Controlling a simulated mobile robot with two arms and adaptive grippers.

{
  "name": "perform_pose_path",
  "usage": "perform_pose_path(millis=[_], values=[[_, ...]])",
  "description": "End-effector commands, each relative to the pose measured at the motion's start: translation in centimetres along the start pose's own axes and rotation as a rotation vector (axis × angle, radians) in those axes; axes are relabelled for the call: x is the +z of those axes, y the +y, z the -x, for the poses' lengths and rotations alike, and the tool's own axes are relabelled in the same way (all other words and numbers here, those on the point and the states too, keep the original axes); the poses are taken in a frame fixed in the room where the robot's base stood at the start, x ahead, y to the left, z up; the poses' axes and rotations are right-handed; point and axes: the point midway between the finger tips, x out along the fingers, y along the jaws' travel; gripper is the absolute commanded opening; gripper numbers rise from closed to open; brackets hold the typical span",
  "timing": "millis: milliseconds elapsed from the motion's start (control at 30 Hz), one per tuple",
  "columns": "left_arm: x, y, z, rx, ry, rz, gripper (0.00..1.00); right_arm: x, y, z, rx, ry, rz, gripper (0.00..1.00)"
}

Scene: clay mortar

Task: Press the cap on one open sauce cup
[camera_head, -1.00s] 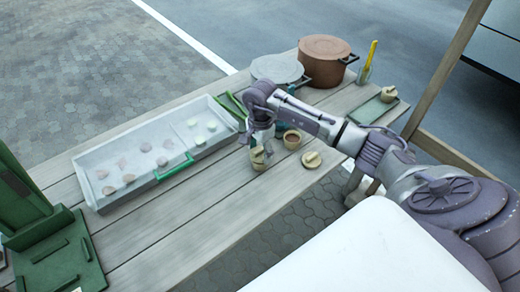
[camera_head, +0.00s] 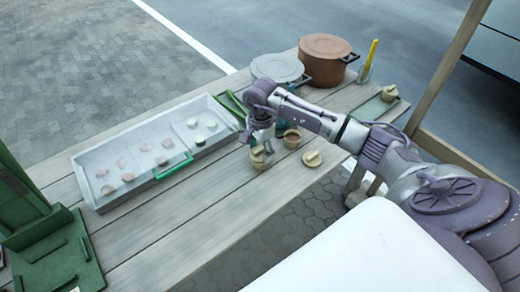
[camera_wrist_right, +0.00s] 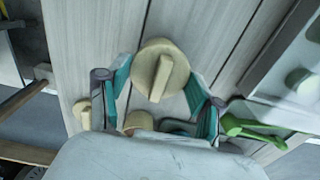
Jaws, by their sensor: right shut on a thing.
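My right gripper (camera_head: 262,143) points down at a small tan sauce cup (camera_head: 259,164) with a tan cap (camera_head: 257,153) at its top. In the right wrist view the round cap (camera_wrist_right: 158,62), with a raised bar across it, sits between the teal fingertips (camera_wrist_right: 160,82), which are closed at its sides. The cap hides the cup below it there, so its seating cannot be told. An open cup (camera_head: 292,139) with brown contents stands just right of the gripper. A loose cap (camera_head: 312,159) lies on the table nearby. My left gripper is not in view.
A white tray (camera_head: 88,178) with a green handle holds small pieces at the left. A grey-lidded pot (camera_head: 278,68) and a brown pot (camera_head: 325,60) stand behind. A capped cup (camera_head: 389,93) is at the right.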

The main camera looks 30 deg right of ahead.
Motion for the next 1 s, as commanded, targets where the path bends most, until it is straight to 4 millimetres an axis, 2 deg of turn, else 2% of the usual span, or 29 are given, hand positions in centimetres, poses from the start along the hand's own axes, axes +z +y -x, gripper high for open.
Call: perform_pose_path(millis=[1000], values=[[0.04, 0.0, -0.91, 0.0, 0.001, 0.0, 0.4, 0.08, 0.02, -0.66, 0.001, -0.001, 0.0, 0.53]])
